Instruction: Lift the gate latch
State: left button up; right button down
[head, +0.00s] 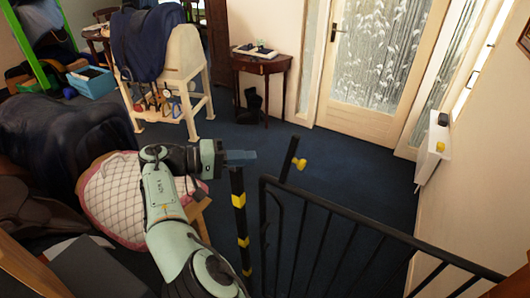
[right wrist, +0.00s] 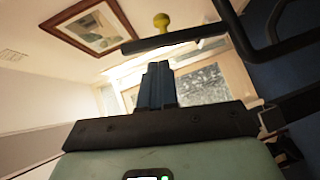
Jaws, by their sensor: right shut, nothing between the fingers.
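The gate latch (head: 289,167) is a dark bar with a yellow knob (head: 300,164), tilted upward near the free end of the black metal gate (head: 350,213). In the right wrist view the latch bar (right wrist: 160,42) and its yellow knob (right wrist: 161,20) lie just beyond my fingertips. My right gripper (head: 251,157) is shut and empty, to the left of the latch in the head view, over the top of a black post with yellow bands (head: 241,222). It appears apart from the latch. It also shows in the right wrist view (right wrist: 158,68). My left gripper is not in view.
Black gate rails (right wrist: 236,30) are close at the right in the wrist view. A padded pink-edged cloth (head: 115,200) lies left of my arm. A saddle stand (head: 190,55) and a small table (head: 262,64) stand farther back. Blue carpet (head: 345,180) is clear beyond the gate.

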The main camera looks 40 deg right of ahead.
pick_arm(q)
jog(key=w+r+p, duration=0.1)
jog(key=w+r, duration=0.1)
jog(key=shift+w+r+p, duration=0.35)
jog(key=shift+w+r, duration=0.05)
pick_arm(e)
jog(key=v, duration=0.6)
jog(key=shift+w, duration=0.15)
